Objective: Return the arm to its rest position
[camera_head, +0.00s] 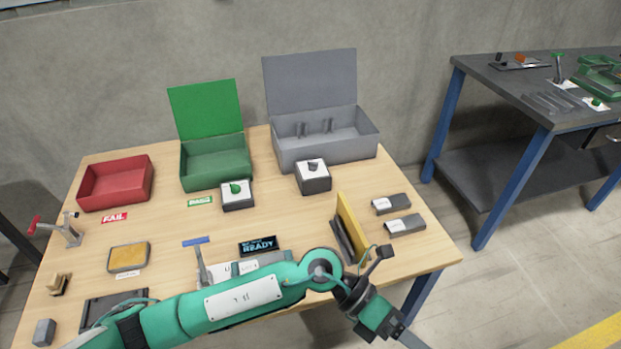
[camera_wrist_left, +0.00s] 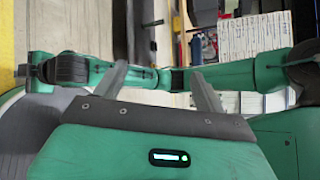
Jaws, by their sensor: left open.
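My left arm (camera_head: 235,300) comes in from the left and lies across the front of the wooden table (camera_head: 165,235). Its elbow is near the front edge, and its far end points down and right out of the picture, beyond that edge. My left gripper (camera_wrist_left: 160,76) shows in the left wrist view with its two fingers apart and nothing between them. Behind the fingers, green links of my own body cross the picture. My right gripper is not seen in either view.
A red bin (camera_head: 115,185), an open green box (camera_head: 213,165) and an open grey box (camera_head: 340,140) stand at the back. A yellow upright panel (camera_head: 350,228) stands close behind my elbow. A blue-topped lever (camera_head: 197,242) rises behind my forearm. A second table (camera_head: 500,80) stands right.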

